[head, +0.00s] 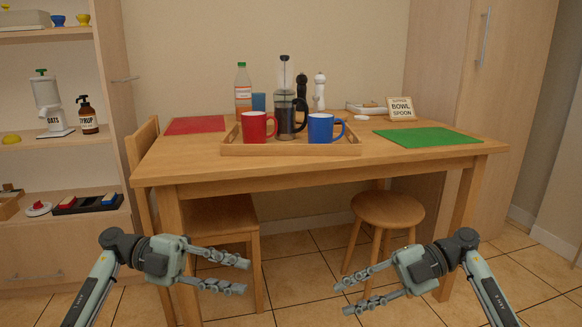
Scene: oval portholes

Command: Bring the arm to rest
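My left gripper (240,275) is low in front of the wooden table (330,175), its fingers apart and pointing right, with nothing between them. My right gripper (342,297) is also low in front of the table, its fingers apart and pointing left, with nothing between them. The two grippers face each other with a gap of bare floor between them. Neither gripper touches the table or anything on it.
On the table, a wooden tray (232,148) carries a red mug (255,128), a blue mug (320,128) and a French press (285,115). A red mat (195,125) and a green mat (428,137) flank it. A chair (222,215) and stool (388,208) stand below; shelves (60,143) are left.

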